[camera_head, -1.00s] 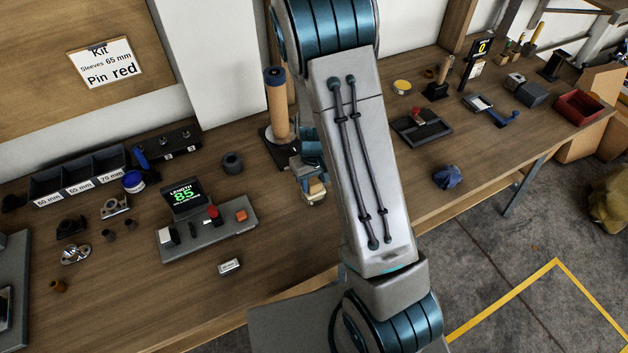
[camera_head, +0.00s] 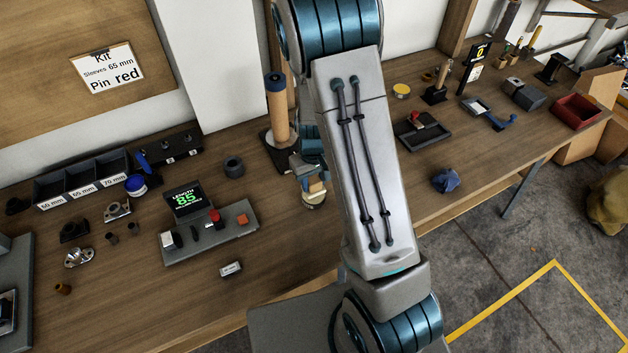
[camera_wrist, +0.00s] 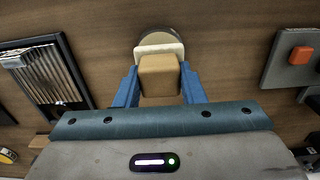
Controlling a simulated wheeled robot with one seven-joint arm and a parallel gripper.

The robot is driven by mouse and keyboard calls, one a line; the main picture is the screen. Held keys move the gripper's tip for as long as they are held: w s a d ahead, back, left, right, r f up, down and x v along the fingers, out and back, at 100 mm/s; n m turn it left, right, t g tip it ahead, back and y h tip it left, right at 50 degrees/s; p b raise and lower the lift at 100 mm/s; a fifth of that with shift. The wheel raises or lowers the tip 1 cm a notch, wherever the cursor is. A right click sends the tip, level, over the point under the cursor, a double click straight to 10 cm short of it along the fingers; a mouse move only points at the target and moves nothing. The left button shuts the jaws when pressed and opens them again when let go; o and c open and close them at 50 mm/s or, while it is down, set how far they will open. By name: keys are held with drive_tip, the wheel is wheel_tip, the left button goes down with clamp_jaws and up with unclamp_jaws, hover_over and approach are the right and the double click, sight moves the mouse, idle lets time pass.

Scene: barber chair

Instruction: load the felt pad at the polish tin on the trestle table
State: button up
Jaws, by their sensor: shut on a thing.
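My gripper (camera_wrist: 160,88) is shut on the felt pad (camera_wrist: 160,72), a tan block with a white felt face (camera_wrist: 160,51) at its far end. A round tin (camera_wrist: 159,36), which looks like the polish tin, shows just beyond the felt in the wrist view, partly hidden by it. I cannot tell whether felt and tin touch. In the head view my gripper (camera_head: 313,174) points down over the trestle table (camera_head: 285,240), and the tin (camera_head: 313,203) shows right below the block. My arm hides part of the table there.
A post on a dark base (camera_head: 277,110) stands just behind my gripper. A grey control box (camera_head: 210,235) with a red knob and a screen lies to the left. A blue cloth (camera_head: 446,180) and a dark tray (camera_head: 420,133) lie to the right. Bare wood is in front.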

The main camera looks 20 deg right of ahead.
sight(313, 180)
drive_tip(key=shift+r+p, duration=1.3)
drive_tip(key=shift+r, duration=0.95)
